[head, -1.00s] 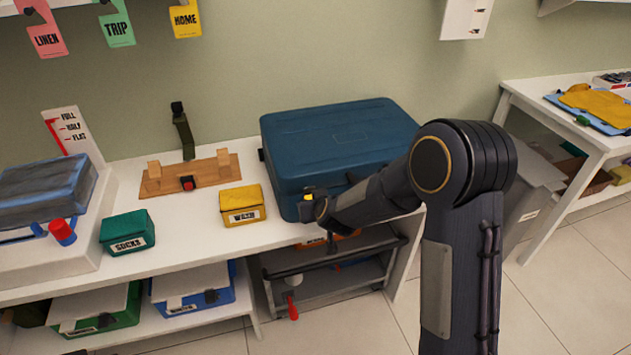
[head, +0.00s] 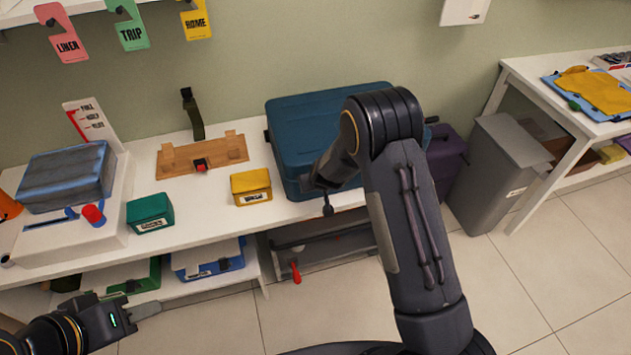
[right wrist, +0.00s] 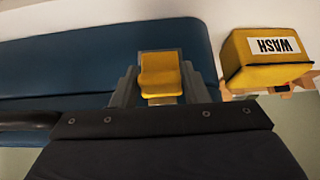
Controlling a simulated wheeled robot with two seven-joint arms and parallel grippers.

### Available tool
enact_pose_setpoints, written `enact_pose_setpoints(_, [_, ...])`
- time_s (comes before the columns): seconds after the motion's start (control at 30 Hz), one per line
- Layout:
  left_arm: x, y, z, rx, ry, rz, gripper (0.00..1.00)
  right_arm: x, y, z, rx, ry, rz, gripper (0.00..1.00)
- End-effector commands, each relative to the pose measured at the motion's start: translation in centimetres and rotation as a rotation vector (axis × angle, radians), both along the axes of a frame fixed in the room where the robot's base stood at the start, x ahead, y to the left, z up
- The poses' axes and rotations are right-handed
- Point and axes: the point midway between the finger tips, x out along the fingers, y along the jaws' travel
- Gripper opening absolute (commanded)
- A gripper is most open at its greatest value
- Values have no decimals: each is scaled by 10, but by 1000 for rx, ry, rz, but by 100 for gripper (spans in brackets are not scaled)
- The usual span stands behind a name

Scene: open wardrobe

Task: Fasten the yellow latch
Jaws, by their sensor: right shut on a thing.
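The blue suitcase (head: 295,120) lies closed on the white bench, and its side also shows in the right wrist view (right wrist: 65,60). The yellow latch (right wrist: 160,70) is on the suitcase's front side. My right gripper (right wrist: 159,88) is shut on the latch, with one grey finger on each side of it. In the head view my right arm covers much of the suitcase front, and the latch cannot be made out there. My left gripper (head: 145,310) is low at the left, in front of the bench and away from the suitcase. Its finger opening cannot be judged.
The yellow WASH box (head: 251,188) stands just left of the suitcase. A green box (head: 150,213) and a wooden board (head: 215,155) are farther left. A grey bin (head: 495,170) and a purple case (head: 446,160) are at the right. The floor in front is clear.

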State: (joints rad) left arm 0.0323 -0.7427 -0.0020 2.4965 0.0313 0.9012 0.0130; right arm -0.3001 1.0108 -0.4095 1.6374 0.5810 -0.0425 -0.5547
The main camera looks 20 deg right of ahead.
Motion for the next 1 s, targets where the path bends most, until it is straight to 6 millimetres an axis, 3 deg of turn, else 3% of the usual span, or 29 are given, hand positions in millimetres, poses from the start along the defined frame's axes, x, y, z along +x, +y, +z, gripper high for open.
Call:
enact_pose_setpoints(0.2, [0, 0, 0, 0, 0, 0, 36, 3, -3, 2, -3, -9, -6, 18])
enact_pose_setpoints(0.23, [0, 0, 0, 0, 0, 0, 36, 3, -3, 2, -3, -9, -6, 43])
enact_pose_setpoints(0.33, [0, 0, 0, 0, 0, 0, 36, 2, -2, 1, -3, -7, -4, 56])
enact_pose_setpoints(0.67, [0, 0, -1, 0, 0, 0, 36, -1, -1, 3, -2, -4, -1, 57])
enact_pose_setpoints(1.0, [0, 0, -4, 0, 0, 0, 36, -29, -2, 47, 0, -6, -1, 57])
